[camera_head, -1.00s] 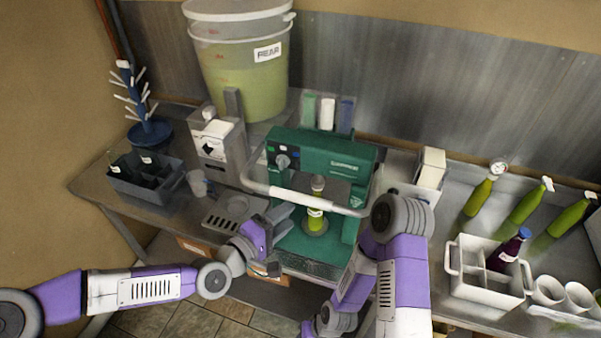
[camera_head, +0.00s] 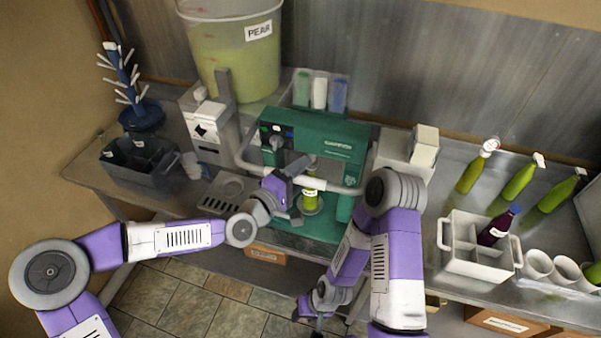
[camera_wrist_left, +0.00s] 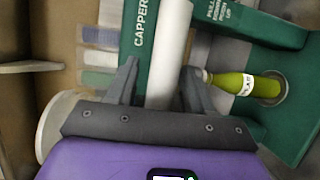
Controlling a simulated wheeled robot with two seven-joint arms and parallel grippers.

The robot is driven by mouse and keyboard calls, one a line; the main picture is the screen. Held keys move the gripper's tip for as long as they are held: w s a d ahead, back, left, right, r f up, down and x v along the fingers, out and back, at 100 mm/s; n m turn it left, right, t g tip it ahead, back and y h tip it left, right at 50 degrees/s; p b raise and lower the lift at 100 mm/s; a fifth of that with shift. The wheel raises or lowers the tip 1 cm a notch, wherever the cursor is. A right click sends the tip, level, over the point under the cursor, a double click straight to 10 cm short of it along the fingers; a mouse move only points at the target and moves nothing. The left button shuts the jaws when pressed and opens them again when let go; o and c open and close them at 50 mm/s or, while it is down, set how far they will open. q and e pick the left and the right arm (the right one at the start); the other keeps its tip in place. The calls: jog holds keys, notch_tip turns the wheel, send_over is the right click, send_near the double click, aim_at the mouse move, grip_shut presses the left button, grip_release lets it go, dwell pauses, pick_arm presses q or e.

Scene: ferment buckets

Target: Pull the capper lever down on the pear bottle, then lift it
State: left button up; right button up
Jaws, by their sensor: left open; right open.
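The green capper (camera_head: 335,150) stands on the bench with its pale lever bar (camera_head: 335,187) across its front. The pear bottle (camera_head: 310,199), green-yellow with a white label, stands upright on the capper's base below the bar. It also shows in the left wrist view (camera_wrist_left: 250,84). My left gripper (camera_head: 297,188) is open at the lever, left of the bottle. In the left wrist view the white grip (camera_wrist_left: 168,55) lies between its spread fingers; contact cannot be told. My right gripper (camera_head: 312,312) is low, in front of the bench, away from the capper.
A pear bucket (camera_head: 235,65) stands behind left. A dark crate (camera_head: 135,165) and a blue drying rack (camera_head: 140,115) are at far left. A white carrier (camera_head: 470,262) with a dark bottle, white cups and several green bottles occupy the right side.

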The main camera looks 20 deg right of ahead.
pick_arm(q)
grip_shut()
jog(key=shift+r, duration=0.1)
